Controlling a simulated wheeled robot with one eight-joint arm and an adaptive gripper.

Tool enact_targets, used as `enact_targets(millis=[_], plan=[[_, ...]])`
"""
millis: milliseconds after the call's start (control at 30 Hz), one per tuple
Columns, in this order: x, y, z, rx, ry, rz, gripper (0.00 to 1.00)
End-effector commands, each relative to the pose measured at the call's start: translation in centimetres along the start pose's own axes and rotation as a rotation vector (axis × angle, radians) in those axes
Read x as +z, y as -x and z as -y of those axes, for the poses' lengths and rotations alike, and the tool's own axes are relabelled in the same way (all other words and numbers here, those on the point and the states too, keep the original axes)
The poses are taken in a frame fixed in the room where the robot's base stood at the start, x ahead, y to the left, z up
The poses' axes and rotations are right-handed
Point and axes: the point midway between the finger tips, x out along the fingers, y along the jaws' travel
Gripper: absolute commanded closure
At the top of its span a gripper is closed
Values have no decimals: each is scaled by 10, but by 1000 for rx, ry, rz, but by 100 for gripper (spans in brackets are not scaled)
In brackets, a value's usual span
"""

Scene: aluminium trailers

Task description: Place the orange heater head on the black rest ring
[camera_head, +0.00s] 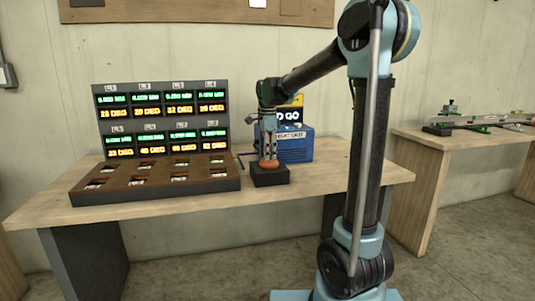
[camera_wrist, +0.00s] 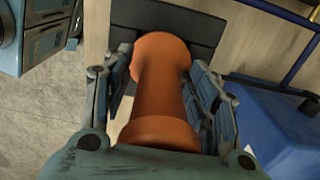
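The orange heater head (camera_wrist: 160,85) has a thin neck with a wider round part at each end. It stands upright between the fingers of my gripper (camera_wrist: 160,62). In the head view my gripper (camera_head: 268,152) points straight down at the black block (camera_head: 270,178), and the lower orange end (camera_head: 268,163) is at the block's top. In the wrist view the far orange end lies over the black block (camera_wrist: 195,30). The fingers flank the head closely, but I cannot tell whether they press on it. The ring itself is hidden, and I cannot tell whether the head touches it.
A slotted brown tray (camera_head: 155,178) with a panel of lit displays (camera_head: 162,118) stands to the left on the wooden table (camera_head: 345,172). A blue box (camera_head: 296,147) stands close behind the block. A second table (camera_head: 465,143) is at the right.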

Motion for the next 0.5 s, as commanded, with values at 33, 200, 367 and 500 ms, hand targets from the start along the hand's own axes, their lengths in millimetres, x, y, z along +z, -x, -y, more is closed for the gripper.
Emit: enact_targets(millis=[33, 200, 367, 500], plan=[[0, 0, 0, 0, 0, 0, 46], [0, 4, 0, 0, 0, 0, 46], [0, 22, -1, 0, -1, 0, 46], [-1, 49, 0, 0, -1, 0, 46]])
